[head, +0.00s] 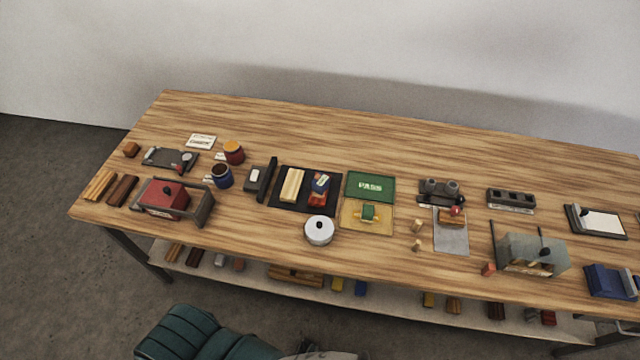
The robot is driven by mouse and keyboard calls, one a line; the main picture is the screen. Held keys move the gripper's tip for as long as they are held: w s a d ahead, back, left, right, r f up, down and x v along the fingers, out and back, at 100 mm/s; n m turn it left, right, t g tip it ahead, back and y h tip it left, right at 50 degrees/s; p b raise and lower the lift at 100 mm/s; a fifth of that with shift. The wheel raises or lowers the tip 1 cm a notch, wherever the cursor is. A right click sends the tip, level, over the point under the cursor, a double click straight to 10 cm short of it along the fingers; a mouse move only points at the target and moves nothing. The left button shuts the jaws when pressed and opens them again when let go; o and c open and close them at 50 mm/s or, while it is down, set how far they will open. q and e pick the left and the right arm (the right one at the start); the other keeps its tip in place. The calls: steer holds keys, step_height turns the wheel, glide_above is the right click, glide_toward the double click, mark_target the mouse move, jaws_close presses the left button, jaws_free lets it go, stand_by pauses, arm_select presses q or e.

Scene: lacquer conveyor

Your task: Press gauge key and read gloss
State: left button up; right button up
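A small blue, red and white device (320,187), which looks like the gauge, stands on a black mat (278,203) near the middle of the table. A pale wood block (292,185) lies to its left on the same mat. The device's key and any gloss reading are too small to make out. A green panel (370,186) reading PASS lies right of the mat, with a tan panel (353,222) in front of it holding a small green and yellow piece (369,213). Neither of my grippers is in view.
A white lidded pot (319,231) stands before the mat. Paint jars (222,176) and a red box in a grey frame (163,199) stand left. A clear-walled box (531,253) stands right. The table's back strip (340,140) is clear.

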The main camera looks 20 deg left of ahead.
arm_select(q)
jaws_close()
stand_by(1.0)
